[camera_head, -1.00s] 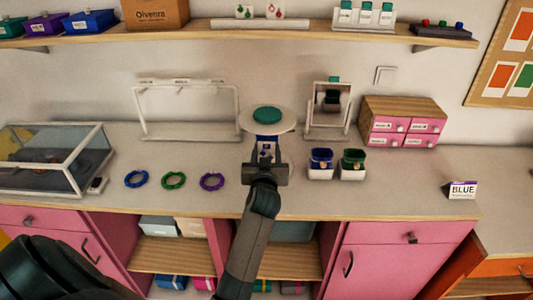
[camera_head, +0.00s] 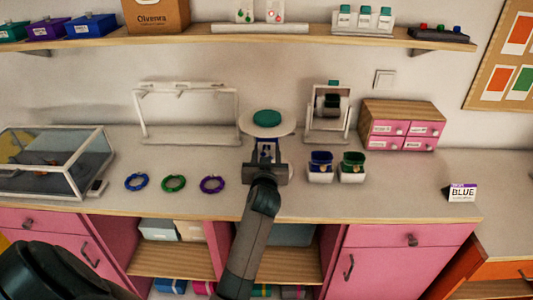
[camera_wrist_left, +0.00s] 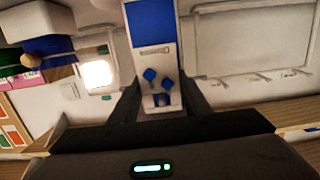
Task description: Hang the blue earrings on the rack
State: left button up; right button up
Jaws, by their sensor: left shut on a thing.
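My left gripper (camera_head: 266,165) is shut on an earring card (camera_head: 266,150) above the counter, in front of the round white stand. In the left wrist view the card (camera_wrist_left: 157,50) stands between the fingers (camera_wrist_left: 158,100), white with a blue panel. Two blue earrings (camera_wrist_left: 150,75) show on its white part, close to the fingers. The white rack (camera_head: 187,88) stands at the back of the counter, left of the gripper. Its top bar carries small labels or hooks; the rack also shows at the right of the left wrist view (camera_wrist_left: 255,72). The card is apart from it. My right gripper is out of view.
A glass case (camera_head: 52,165) is far left.

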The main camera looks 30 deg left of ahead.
pick_arm(q)
jog(key=shift+w+a, duration=0.1)
dwell(0.3)
dwell(0.7)
jog(key=shift+a+b, duration=0.1)
jog(key=shift+b, duration=0.25)
dwell(0.4)
jog(key=o, duration=1.3)
jog(key=shift+c, duration=1.2)
jog(key=shift+a, duration=0.1)
